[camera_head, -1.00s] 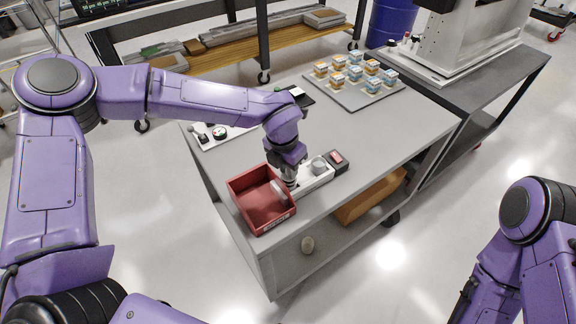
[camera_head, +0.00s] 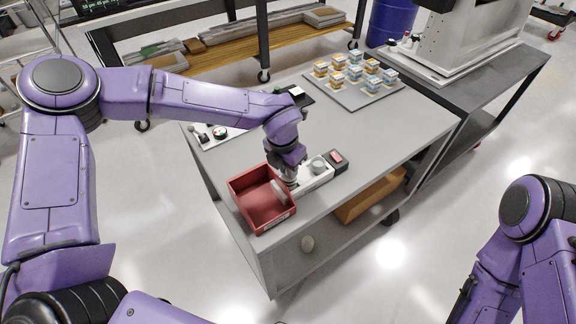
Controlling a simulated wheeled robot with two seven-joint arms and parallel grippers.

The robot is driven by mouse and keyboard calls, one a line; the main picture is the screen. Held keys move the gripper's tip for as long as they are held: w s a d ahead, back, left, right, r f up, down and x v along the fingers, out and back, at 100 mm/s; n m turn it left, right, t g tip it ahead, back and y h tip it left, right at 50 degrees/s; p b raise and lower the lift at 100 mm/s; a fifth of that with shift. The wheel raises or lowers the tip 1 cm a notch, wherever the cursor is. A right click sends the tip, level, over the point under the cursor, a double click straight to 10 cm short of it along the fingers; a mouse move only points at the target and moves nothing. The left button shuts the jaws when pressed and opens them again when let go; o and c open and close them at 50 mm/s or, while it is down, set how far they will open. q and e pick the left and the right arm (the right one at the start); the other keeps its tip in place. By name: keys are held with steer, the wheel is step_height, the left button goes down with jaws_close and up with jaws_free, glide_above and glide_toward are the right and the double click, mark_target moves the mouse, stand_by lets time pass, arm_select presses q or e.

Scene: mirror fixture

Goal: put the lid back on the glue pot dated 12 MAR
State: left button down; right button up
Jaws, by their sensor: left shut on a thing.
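My left gripper (camera_head: 289,178) points down over the white fixture (camera_head: 316,178), close to the right wall of the red bin (camera_head: 248,215). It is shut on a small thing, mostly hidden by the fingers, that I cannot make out. A grey round pot (camera_head: 318,165) stands on the fixture just right of the gripper. A pale, round-edged piece (camera_head: 279,189) shows at the bin's right side, next to the gripper; whether it is a lid I cannot tell. No date is readable on anything. My right arm shows at the lower right, its gripper out of view.
A small dark box with a red top (camera_head: 337,160) is right of the fixture. A grey tray (camera_head: 348,101) of several small jars lies farther back on the grey table (camera_head: 385,133). A white board with round pieces (camera_head: 212,134) is at the left. Mid-table is clear.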

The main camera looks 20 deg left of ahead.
arm_select(q)
steer(key=shift+c, duration=2.4)
jaws_free()
step_height(320, 180, up, 7)
steer(key=p, duration=0.6)
steer(key=shift+p, duration=0.3)
steer(key=shift+c, duration=0.3)
jaws_close()
steer(key=shift+f, duration=0.2)
